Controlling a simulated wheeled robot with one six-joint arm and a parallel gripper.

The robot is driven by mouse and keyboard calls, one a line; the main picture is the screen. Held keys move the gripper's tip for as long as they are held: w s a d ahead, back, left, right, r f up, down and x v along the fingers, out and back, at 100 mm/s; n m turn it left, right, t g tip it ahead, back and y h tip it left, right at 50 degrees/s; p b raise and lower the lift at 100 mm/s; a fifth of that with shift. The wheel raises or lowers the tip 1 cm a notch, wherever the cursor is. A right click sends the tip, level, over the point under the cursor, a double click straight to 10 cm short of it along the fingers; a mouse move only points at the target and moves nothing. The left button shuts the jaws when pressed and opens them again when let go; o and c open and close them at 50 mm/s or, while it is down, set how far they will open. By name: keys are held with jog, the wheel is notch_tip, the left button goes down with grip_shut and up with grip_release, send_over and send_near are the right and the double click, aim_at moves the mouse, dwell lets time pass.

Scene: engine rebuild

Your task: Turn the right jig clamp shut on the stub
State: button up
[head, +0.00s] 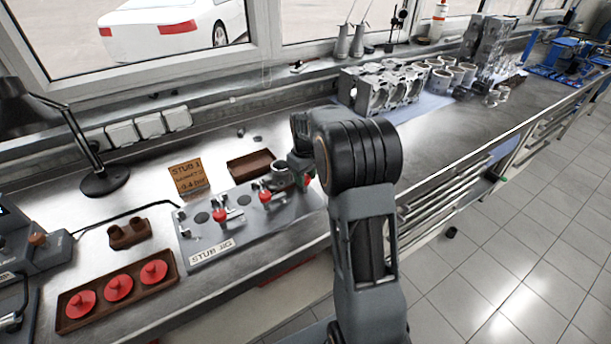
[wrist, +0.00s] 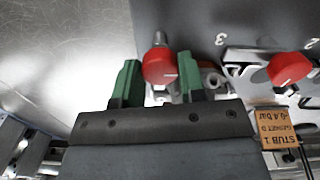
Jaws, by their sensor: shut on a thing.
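The grey jig plate (head: 238,228), labelled "STUB JIG", lies on the steel bench and carries clamps with red knobs. My gripper (head: 302,178) is at the plate's right end. In the wrist view its two green fingers (wrist: 158,82) stand either side of the right clamp's red knob (wrist: 160,62), shut on it. A grey round stub (head: 279,167) seems to stand beside the fingers. How far the clamp is turned is hard to tell.
Two more red-knobbed clamps (head: 265,196) (head: 219,215) are left of my gripper. A brown tray (head: 250,165) lies behind the jig, beside a "STUB 1" card (head: 187,177). A tray of red discs (head: 118,288) is at front left. An engine block (head: 380,88) stands behind my arm.

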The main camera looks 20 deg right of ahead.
jog(key=shift+r, duration=0.1)
dwell(0.4)
jog(key=o, duration=0.9)
notch_tip(320, 180, up, 14)
jog(key=shift+f, duration=0.15)
dwell(0.5)
jog(key=s+a+f+m+t, duration=0.1)
jog(key=s+a+f, duration=0.1)
jog(key=s, duration=0.5)
jog(key=s+a+f+m+t, duration=0.1)
jog(key=s+a+f, duration=0.1)
jog(key=s+a, duration=0.3)
jog(key=s+a+f+m+t, duration=0.1)
jog(key=s+a, duration=0.2)
jog(key=s, duration=0.7)
jog(key=shift+s+a+f+t, duration=0.15)
jog(key=shift+s+f+t, duration=0.1)
jog(key=shift+f+t, duration=0.15)
